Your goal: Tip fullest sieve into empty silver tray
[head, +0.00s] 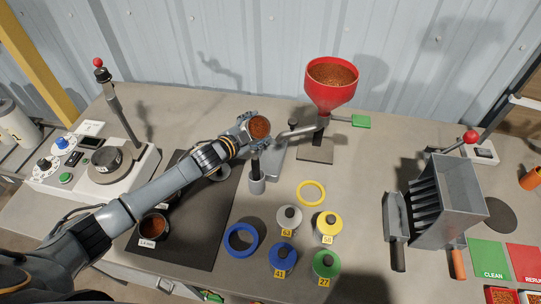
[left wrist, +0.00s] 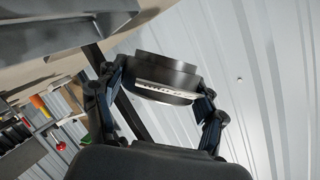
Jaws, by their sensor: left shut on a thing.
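My left gripper (head: 250,127) is shut on a small round sieve (head: 260,127) holding reddish-brown granules, raised above the bench and tilted in the head view. Another round container with granules (head: 153,225) stands on the dark mat (head: 205,245) beside a label. My right gripper is out of view.
A red hopper (head: 332,95) full of granules stands behind right of the gripper, near a grey post (head: 257,180). A scale-like machine (head: 95,165) is at left. Coloured lids and rings (head: 310,193) lie mid-bench. A slotted metal box (head: 447,200) stands at right.

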